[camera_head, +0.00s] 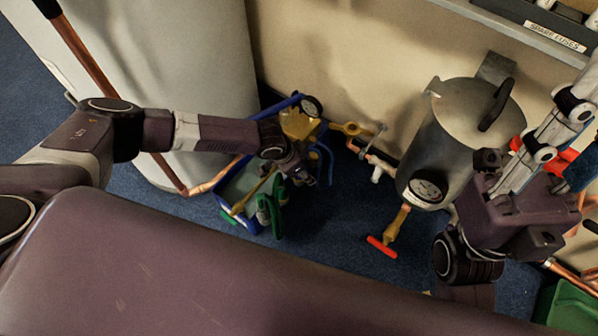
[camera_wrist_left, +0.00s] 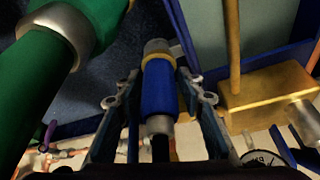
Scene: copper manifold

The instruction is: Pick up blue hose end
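The blue hose end (camera_wrist_left: 158,88), a blue sleeve with a brass-coloured ring and grey tip, lies between the fingers of my left gripper (camera_wrist_left: 157,80) in the left wrist view. The fingers stand on both sides with narrow gaps, so the gripper looks open around it. In the head view, my left gripper (camera_head: 300,168) is over the right side of a blue-rimmed crate (camera_head: 228,208). A blue hose (camera_head: 328,160) curves beside it.
A green hose end (camera_wrist_left: 55,45) with a silver collar is close on the left in the wrist view. A brass block (camera_wrist_left: 265,95) with a rod is on the right. The metal tank (camera_head: 450,135) with a gauge and red-handled valve (camera_head: 382,246) stands right of the crate.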

